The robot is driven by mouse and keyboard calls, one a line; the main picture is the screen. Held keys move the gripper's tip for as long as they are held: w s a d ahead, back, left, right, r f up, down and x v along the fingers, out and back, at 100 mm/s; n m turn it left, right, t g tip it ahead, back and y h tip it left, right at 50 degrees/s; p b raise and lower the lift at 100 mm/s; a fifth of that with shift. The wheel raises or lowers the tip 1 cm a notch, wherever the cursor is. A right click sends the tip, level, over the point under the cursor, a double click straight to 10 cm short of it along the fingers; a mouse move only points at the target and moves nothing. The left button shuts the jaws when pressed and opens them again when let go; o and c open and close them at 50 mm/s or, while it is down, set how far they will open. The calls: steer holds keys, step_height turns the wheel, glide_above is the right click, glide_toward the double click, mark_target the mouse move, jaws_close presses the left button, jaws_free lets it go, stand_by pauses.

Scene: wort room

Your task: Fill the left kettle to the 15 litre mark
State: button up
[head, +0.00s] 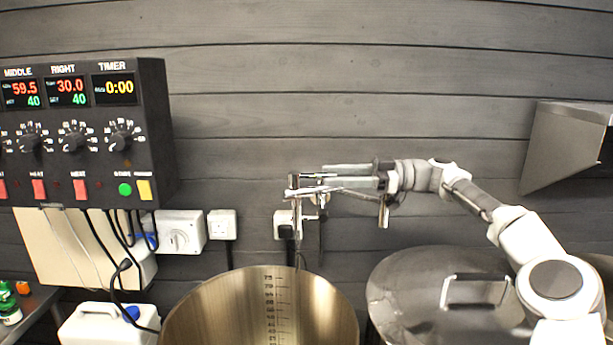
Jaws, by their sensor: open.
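An open steel kettle (190,318) stands at the bottom middle, with a dark number scale (270,305) on its inner wall. Only the upper marks show; its bottom and any water are hidden. A second kettle with a steel lid (405,285) stands to its right. I cannot tell which of them is the left kettle. My gripper (303,188) is open above the open kettle's back rim, in front of the wall, and points left. Slim metal parts by its fingers may belong to a tap; I cannot tell whether they touch.
A black control panel (85,175) with displays, knobs and buttons hangs on the left wall. Sockets (222,224) and cables are below it. A white canister (95,325) stands left of the open kettle. A steel hood (565,140) juts out at right.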

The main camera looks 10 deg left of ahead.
mark_target(301, 176)
steer(key=p+x, duration=0.1)
steer(key=x, duration=0.5)
steer(key=shift+s+a, duration=0.1)
steer(key=shift+a, duration=0.1)
jaws_close()
stand_by(1.2)
